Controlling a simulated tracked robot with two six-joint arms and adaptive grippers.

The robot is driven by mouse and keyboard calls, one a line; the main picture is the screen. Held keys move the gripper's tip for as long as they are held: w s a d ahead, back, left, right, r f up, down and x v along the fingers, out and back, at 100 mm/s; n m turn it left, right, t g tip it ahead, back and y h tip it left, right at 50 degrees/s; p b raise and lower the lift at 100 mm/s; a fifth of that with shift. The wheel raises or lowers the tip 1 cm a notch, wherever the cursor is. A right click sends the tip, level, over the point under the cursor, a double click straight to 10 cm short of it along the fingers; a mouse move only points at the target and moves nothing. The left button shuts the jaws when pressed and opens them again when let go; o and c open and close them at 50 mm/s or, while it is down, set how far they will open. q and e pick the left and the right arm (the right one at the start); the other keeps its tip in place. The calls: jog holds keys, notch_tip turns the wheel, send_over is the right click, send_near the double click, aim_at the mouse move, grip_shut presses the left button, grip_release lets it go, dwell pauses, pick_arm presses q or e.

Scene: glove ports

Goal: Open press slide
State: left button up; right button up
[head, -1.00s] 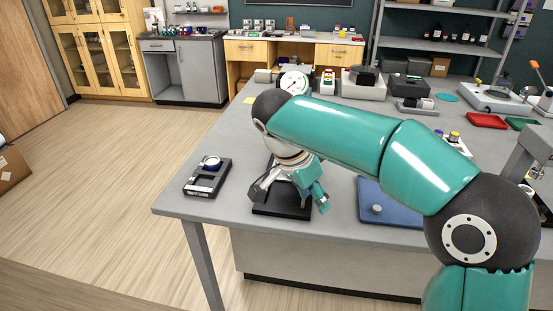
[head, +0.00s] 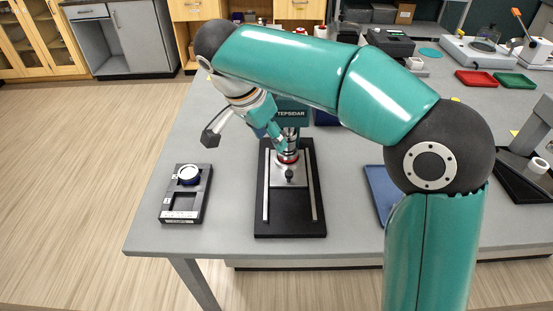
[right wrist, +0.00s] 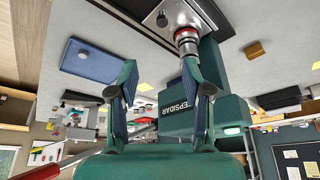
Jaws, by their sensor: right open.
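The press (head: 290,112) is a teal body with lettering on it above a black base (head: 290,225) with two pale rails. Its slide is a silver plate (head: 278,180) with a dark knob (head: 289,174), between the rails under the press ram (head: 288,145). My right gripper (head: 245,143) is open and empty, above and left of the slide. One finger is close to the ram in the picture; I cannot tell whether it touches. In the right wrist view the ram (right wrist: 187,42) and knob (right wrist: 162,19) show beyond the open fingers (right wrist: 162,90). My left gripper is not in view.
A black holder (head: 190,207) with a round white-topped piece (head: 188,174) stands left of the press. A blue tray (head: 377,188) lies to the right, partly behind my arm. Red (head: 476,79) and green (head: 515,81) trays lie far right. Bare table surrounds the press base.

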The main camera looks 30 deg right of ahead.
aim_at(287, 173)
jog(key=x, duration=1.1)
jog(key=p+x, duration=0.1)
jog(key=x, duration=0.4)
jog(key=shift+w+d+f, duration=0.15)
jog(key=shift+w+f, duration=0.15)
jog(key=shift+w, duration=0.05)
grip_shut()
